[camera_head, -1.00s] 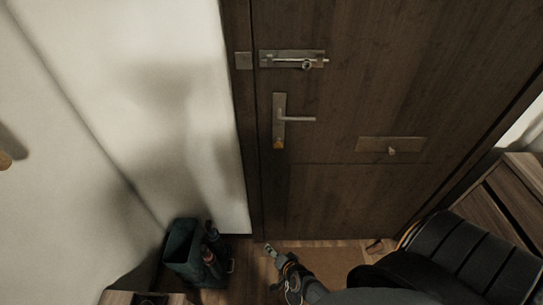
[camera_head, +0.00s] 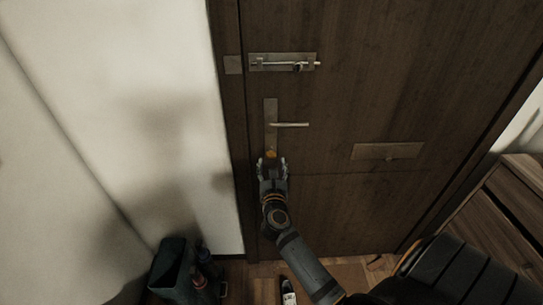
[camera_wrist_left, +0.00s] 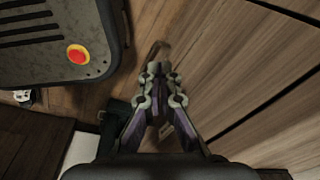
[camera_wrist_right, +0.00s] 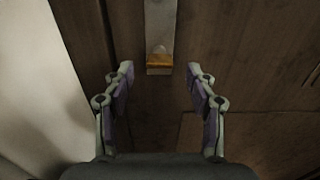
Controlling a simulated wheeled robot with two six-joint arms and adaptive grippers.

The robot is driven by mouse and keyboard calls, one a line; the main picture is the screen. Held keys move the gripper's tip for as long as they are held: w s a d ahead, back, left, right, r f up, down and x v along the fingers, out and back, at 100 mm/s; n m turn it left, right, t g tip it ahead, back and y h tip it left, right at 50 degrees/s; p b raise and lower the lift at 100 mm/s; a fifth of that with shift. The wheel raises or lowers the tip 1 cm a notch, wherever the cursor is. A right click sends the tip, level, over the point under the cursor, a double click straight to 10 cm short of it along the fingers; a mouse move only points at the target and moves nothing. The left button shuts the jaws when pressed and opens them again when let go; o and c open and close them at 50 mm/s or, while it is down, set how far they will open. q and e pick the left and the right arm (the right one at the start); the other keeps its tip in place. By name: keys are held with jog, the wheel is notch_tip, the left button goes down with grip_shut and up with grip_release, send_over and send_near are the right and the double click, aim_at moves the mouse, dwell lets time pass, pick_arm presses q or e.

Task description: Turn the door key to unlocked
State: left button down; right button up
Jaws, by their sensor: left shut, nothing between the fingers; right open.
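The dark wooden door (camera_head: 370,90) fills the right of the head view. Its metal lock plate (camera_head: 270,112) carries a lever handle (camera_head: 292,125) that points right. The brass-coloured key (camera_head: 270,154) sits at the plate's lower end; it also shows in the right wrist view (camera_wrist_right: 160,62). My right gripper (camera_head: 271,163) is open just below the key. In the right wrist view the fingers (camera_wrist_right: 160,72) stand apart, with the key centred between and a little ahead of them. I see no contact. My left gripper (camera_wrist_left: 160,75) is shut and empty, above the floor.
A sliding bolt (camera_head: 285,62) is mounted above the handle, and a letter plate (camera_head: 387,151) sits right of it. A dark bin with bottles (camera_head: 175,270) stands at lower left. A wooden cabinet (camera_head: 508,205) is at right.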

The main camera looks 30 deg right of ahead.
aim_at(271, 157)
jog(key=x, duration=0.4)
jog(key=shift+w, duration=0.1)
jog(key=shift+c, duration=0.2)
